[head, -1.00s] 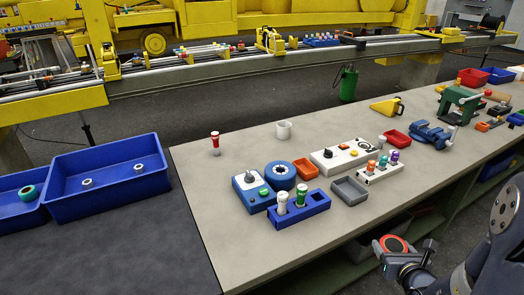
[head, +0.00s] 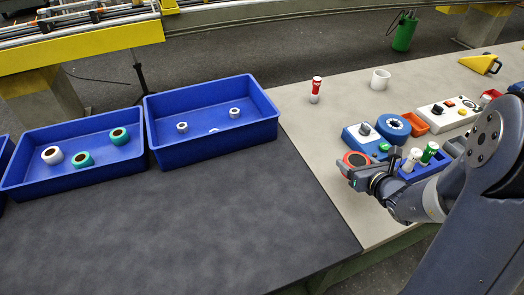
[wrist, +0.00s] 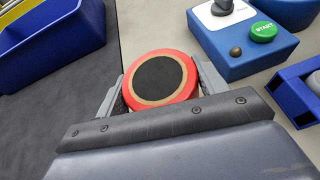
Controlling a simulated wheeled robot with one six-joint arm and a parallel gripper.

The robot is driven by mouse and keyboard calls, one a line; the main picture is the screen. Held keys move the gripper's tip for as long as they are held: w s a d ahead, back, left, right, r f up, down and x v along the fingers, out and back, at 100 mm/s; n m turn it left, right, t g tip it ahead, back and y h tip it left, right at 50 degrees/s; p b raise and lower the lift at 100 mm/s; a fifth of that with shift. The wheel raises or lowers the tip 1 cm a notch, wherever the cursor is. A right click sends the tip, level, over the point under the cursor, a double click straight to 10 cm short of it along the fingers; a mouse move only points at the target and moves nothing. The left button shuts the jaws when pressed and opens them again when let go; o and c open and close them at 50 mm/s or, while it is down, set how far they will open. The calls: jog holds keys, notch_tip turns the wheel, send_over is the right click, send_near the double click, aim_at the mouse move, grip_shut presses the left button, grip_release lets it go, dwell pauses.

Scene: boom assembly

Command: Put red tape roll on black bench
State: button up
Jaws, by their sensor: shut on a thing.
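The red tape roll (wrist: 160,78) is held between the two fingers of my gripper (wrist: 162,88) in the wrist view. It has a red outer ring, a tan inner ring and a dark centre. In the head view the roll (head: 356,159) is at the tip of my gripper (head: 352,170), over the grey bench (head: 305,110), near its boundary with the black bench. The black bench (head: 200,220) lies to the left, its front area bare. How high the roll is above the surface is hard to tell.
Two blue bins stand at the back of the black bench: one (head: 60,185) with several tape rolls, one (head: 210,152) with small grey rings.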

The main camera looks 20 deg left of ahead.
jog(key=a+r+n+g+y+b, duration=0.2)
jog(key=a+n+g+y, duration=0.15)
jog(key=a, duration=0.65)
notch_tip(320, 180, up, 3)
jog(key=n+g+y+b, duration=0.3)
jog(key=n+g+b, duration=0.3)
jog(key=n+g, duration=0.3)
send_over(250, 197)
notch_tip(250, 197, down, 10)
jog(key=shift+d+f+b, duration=0.1)
jog(key=shift+f+b, duration=0.05)
jog(key=shift+b, duration=1.05)
jog(key=shift+f, duration=0.15)
jog(key=o, duration=1.1)
